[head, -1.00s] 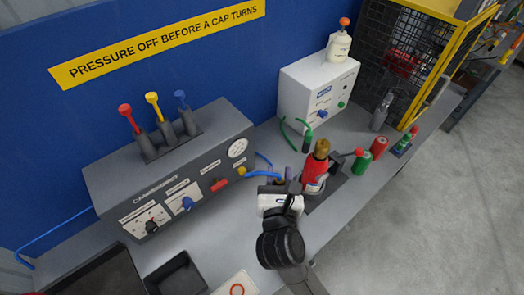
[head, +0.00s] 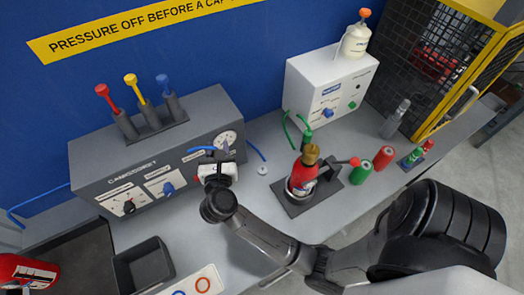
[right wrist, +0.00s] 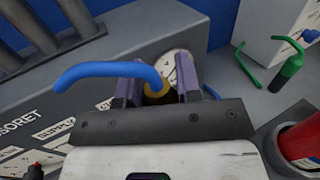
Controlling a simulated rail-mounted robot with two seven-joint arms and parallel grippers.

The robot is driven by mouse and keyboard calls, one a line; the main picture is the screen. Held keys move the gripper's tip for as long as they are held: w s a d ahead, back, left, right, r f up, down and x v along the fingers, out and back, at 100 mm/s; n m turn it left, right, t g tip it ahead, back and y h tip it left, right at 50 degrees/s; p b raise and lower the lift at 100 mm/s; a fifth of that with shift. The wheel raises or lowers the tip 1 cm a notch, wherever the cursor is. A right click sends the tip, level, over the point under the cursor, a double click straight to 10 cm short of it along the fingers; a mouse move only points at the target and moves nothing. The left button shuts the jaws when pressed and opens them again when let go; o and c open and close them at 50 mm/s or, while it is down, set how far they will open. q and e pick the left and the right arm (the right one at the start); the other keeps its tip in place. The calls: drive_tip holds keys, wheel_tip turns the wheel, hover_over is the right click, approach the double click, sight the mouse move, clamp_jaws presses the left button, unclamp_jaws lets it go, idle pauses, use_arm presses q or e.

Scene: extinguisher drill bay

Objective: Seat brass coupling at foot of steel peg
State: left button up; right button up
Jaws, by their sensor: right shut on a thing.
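My right gripper (head: 222,157) is in front of the grey console's gauge, above the bench. In the right wrist view its purple fingers (right wrist: 159,86) are shut on the brass coupling (right wrist: 156,96), of which a small part shows between them. A bent blue hose (right wrist: 100,70) runs from the coupling to the left; it also shows in the head view (head: 201,149). A small pale round fitting (head: 263,170) stands on the bench right of the gripper, apart from it. I cannot tell if it belongs to the steel peg; no peg shows clearly. My left gripper is not in view.
The grey console (head: 150,155) carries three coloured levers. A red extinguisher (head: 301,178) with a brass top stands on a dark plate to the right. A white box (head: 325,95) and green and red cylinders stand beyond it. A black tray (head: 143,265) is front left.

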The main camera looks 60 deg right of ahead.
drive_tip(key=s+d+f+m+g+h+b, duration=0.1)
drive_tip(key=s+d+f+m+g, duration=0.2)
drive_tip(key=d+f+g, duration=0.3)
drive_tip(key=s+d+f+m+g+h+b, duration=0.1)
drive_tip(key=s+d+f+m+g+h, duration=0.1)
drive_tip(key=d+f+m+g, duration=0.3)
drive_tip(key=s+d+f, duration=0.1)
drive_tip(key=d+f, duration=0.3)
drive_tip(key=f, duration=0.1)
drive_tip(key=shift+d+f+g, duration=0.15)
drive_tip(key=shift+d+g, duration=0.1)
drive_tip(key=shift+g, duration=0.15)
drive_tip(key=shift+s+f, duration=0.1)
drive_tip(key=shift+f, duration=0.1)
drive_tip(key=shift+f+b, duration=0.15)
drive_tip(key=shift+b, duration=0.15)
drive_tip(key=shift+f+b, duration=0.85)
drive_tip(key=shift+f, duration=0.5)
drive_tip(key=shift+f+b, duration=0.55)
drive_tip(key=shift+f, duration=0.45)
drive_tip(key=shift+f+b, duration=0.35)
drive_tip(key=shift+b, duration=0.25)
